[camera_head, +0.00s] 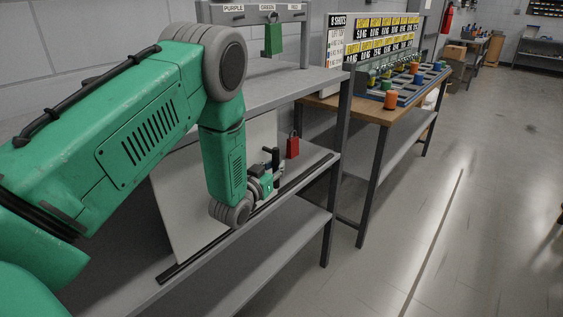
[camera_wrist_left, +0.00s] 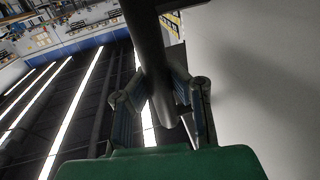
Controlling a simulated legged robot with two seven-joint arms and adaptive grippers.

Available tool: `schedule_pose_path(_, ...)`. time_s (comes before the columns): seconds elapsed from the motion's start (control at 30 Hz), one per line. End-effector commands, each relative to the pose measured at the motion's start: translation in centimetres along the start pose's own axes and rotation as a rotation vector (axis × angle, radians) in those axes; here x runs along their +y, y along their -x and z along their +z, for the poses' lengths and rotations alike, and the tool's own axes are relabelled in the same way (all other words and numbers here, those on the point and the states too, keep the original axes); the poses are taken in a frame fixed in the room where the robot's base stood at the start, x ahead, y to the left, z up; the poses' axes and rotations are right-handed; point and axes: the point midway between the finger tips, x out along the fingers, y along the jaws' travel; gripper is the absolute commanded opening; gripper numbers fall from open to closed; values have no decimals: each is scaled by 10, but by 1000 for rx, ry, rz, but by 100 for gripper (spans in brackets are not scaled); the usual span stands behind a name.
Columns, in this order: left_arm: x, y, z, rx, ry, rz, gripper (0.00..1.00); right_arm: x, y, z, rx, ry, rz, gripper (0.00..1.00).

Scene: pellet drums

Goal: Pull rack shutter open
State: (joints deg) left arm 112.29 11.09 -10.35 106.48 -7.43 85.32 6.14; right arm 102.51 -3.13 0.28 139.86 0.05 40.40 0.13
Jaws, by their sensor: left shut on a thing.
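The rack shutter (camera_head: 181,205) is a pale flat panel standing on the middle shelf, partly hidden behind my left arm. Its dark upright handle (camera_head: 272,156) shows by the panel's right part. My left gripper (camera_head: 266,180) is at this handle. In the left wrist view, the two fingers of the left gripper (camera_wrist_left: 163,88) are on either side of the dark round handle bar (camera_wrist_left: 148,40), shut on it. The pale shutter surface (camera_wrist_left: 260,80) fills the right of that view. My right gripper is not in view.
A black rail (camera_head: 305,175) runs along the shelf's front edge. A red padlock (camera_head: 292,147) is right of the handle. A green padlock (camera_head: 272,40) hangs from the labelled rack above. A wooden bench (camera_head: 365,110) with coloured containers stands beyond.

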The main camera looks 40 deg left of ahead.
Motion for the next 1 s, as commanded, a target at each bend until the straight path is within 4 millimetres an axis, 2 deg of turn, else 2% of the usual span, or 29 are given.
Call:
schedule_pose_path(0.2,-4,12,-2,4,0,-3,0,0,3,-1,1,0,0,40)
schedule_pose_path(0.6,-4,14,-2,5,-1,-3,0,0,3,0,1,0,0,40)
schedule_pose_path(0.63,-4,14,-2,5,-1,-3,18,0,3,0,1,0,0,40)
schedule_pose_path(0.7,-4,14,-2,5,-1,-3,39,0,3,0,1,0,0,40)
schedule_pose_path(1.0,-4,14,-1,3,-1,-1,39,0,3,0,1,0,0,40)
